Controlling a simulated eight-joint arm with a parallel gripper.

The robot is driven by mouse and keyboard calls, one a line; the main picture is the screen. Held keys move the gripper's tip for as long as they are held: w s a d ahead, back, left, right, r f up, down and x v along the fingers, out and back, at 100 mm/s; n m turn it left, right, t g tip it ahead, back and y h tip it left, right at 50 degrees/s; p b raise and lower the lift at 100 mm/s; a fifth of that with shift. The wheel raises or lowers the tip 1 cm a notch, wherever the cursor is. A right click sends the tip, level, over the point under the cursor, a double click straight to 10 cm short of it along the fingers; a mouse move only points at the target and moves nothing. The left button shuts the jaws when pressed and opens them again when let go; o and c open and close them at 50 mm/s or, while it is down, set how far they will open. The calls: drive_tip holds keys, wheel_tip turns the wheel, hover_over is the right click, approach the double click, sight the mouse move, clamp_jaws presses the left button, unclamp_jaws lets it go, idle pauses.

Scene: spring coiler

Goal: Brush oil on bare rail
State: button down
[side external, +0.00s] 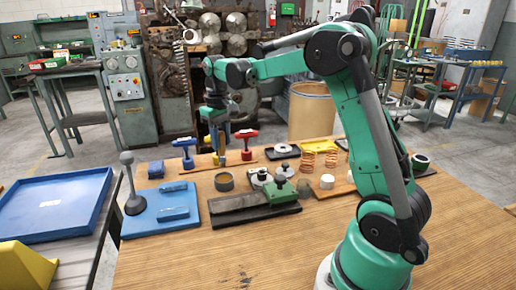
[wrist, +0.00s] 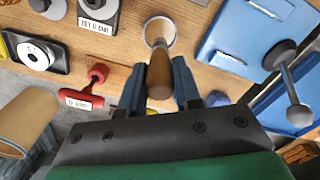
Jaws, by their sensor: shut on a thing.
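My gripper (side external: 218,139) is shut on a brush with a brown wooden handle (wrist: 160,75), and the blue fingers sit on both sides of it in the wrist view (wrist: 159,92). The brush points down above or into a small round pot (side external: 224,182), whose pale rim shows at the handle's far end in the wrist view (wrist: 160,27). I cannot tell whether the bristles touch the pot's inside. A dark flat rail (side external: 240,214) lies on the table in front of the pot, with a green block (side external: 283,192) on its right part.
A blue mat (side external: 150,221) with two blue blocks lies left of the rail, beside a grey ball-topped lever (side external: 130,180). Red (side external: 245,134) and blue (side external: 184,143) T-handles stand behind the pot. Copper springs (side external: 308,162) stand to the right. The front of the wooden table is clear.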

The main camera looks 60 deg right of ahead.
drive_tip(key=s+a+r, duration=0.2)
drive_tip(key=s, duration=1)
drive_tip(key=shift+f, duration=2.55)
drive_tip(key=shift+f, duration=0.45)
drive_tip(key=shift+a, duration=0.1)
drive_tip(key=shift+w+a, duration=3.85)
drive_tip(key=shift+a, duration=0.1)
drive_tip(key=shift+s+d, duration=2.05)
drive_tip(key=shift+d, duration=0.1)
